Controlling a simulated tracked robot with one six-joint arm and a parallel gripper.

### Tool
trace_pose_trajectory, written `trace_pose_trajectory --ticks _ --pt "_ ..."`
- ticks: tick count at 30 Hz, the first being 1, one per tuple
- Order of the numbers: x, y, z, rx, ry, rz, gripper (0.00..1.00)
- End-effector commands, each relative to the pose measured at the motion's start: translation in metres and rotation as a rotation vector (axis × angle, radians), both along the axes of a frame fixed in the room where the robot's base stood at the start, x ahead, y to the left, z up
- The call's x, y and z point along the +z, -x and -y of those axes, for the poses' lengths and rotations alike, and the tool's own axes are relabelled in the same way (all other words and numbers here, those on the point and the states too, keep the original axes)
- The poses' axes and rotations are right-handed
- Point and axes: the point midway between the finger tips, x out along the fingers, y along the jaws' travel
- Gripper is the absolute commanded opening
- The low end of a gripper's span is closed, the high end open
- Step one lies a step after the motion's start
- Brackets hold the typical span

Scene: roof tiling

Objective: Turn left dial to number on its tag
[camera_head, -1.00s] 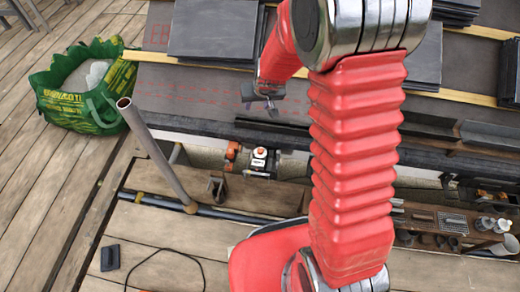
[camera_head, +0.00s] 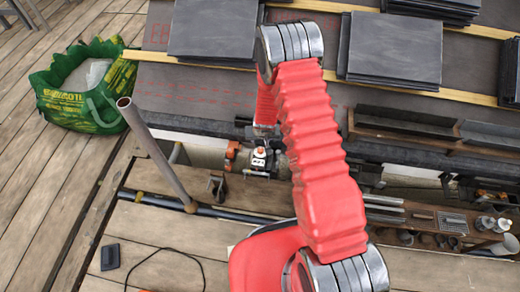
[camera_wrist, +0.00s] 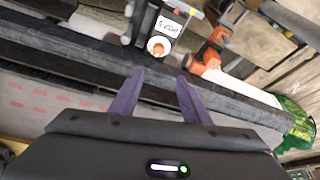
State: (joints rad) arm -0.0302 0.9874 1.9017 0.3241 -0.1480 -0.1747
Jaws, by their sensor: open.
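A small dark unit with a white dial (camera_head: 259,162) sits below the roof's lower edge, left of my arm in the head view. In the wrist view, the white dial (camera_wrist: 158,46) has an orange-red centre, and a white tag (camera_wrist: 169,26) with dark handwriting is beside it. I cannot read the tag surely. My gripper (camera_wrist: 161,76) is open, its two purple fingers apart with nothing between them. The fingertips point toward the dial and appear short of it. In the head view, my arm largely hides the gripper.
Orange fittings (camera_wrist: 207,52) are close beside the dial unit. A grey upright pipe (camera_head: 155,155) and a green bag (camera_head: 85,85) are at left. Slate stacks (camera_head: 395,48) lie on the roof. A wooden tool shelf (camera_head: 430,220) is at right.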

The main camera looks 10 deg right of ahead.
Motion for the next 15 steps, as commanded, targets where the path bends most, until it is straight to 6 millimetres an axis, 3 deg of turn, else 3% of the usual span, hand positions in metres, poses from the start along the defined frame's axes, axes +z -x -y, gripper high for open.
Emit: trace_pose_trajectory --ticks 5,15 --pt "-0.025 0.005 0.003 -0.007 0.011 -0.005 0.42" --pt "-0.028 0.005 0.004 -0.009 0.012 -0.004 0.42"
